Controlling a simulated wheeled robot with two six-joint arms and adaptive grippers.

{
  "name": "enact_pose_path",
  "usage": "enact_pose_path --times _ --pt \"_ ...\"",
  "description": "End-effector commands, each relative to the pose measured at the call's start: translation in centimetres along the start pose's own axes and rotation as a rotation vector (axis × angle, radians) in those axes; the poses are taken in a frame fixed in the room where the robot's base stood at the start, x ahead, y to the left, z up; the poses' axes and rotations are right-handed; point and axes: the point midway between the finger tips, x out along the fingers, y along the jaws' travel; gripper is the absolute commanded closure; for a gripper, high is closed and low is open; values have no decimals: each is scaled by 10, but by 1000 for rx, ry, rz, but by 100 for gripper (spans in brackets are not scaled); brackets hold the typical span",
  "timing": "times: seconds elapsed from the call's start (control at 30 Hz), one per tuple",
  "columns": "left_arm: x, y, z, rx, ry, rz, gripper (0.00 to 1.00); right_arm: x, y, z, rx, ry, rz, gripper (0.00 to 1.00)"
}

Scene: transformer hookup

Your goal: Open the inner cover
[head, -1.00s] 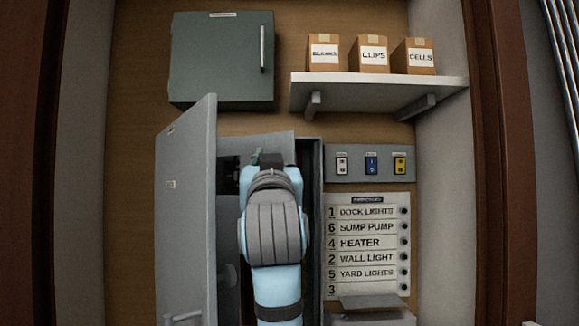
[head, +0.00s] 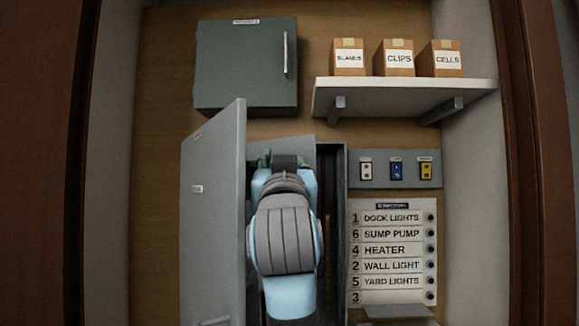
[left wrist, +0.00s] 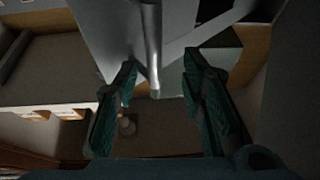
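The inner cover (head: 297,147) is a grey panel inside the wall box (head: 340,165), mostly hidden behind my left arm. A dark gap with interior parts shows along its right side, so it looks ajar. My left gripper (head: 285,162) is in front of the cover near its top, its fingertips largely hidden in the head view. In the left wrist view, its teal fingers (left wrist: 160,90) are spread apart, with a silver bar handle (left wrist: 151,45) between them and clear space beside it. My right gripper is not in view.
The grey outer door (head: 213,225) stands swung open at the left. A green cabinet (head: 240,65) hangs above. A shelf (head: 400,92) with small boxes is at upper right. A switch strip (head: 380,180) and a label directory (head: 392,205) are right of the box.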

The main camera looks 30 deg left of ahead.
Motion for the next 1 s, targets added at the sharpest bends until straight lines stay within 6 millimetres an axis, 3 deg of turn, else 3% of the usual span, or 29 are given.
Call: enact_pose_path --times 0.37,0.47,0.73,1.0 --pt "-1 0 1 2 -3 -2 70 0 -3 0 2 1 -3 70" --pt "-13 1 0 1 0 0 70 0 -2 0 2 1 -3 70" --pt "-68 5 -2 -1 3 4 70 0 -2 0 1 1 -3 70" --pt "-78 4 -2 3 2 1 70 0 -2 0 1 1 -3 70"
